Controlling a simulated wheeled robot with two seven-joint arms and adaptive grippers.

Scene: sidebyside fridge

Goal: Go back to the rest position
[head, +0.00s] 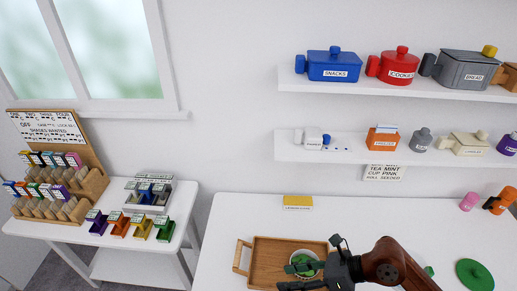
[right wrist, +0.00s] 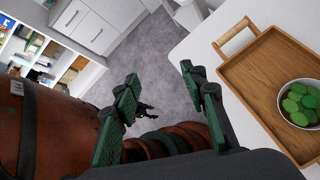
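My right gripper (head: 314,264) is over the front part of the white table, in front of the wooden tray and bowl in the head view. In the right wrist view its two green-padded fingers (right wrist: 158,78) stand apart with nothing between them. It is open and empty. The right arm comes in from the lower right. My left gripper does not show in the head view. The wooden tray (head: 262,252) holds a white bowl of green pieces, partly hidden by the gripper. In the right wrist view the bowl (right wrist: 284,108) is clear of the fingers.
A green disc (head: 474,275) lies on the white table (head: 235,212) at right. A yellow block (head: 298,200) stands at the back. Two wall shelves (head: 420,90) hold labelled containers. A side table (head: 100,246) with racks stands at left. Bare floor shows beside the table.

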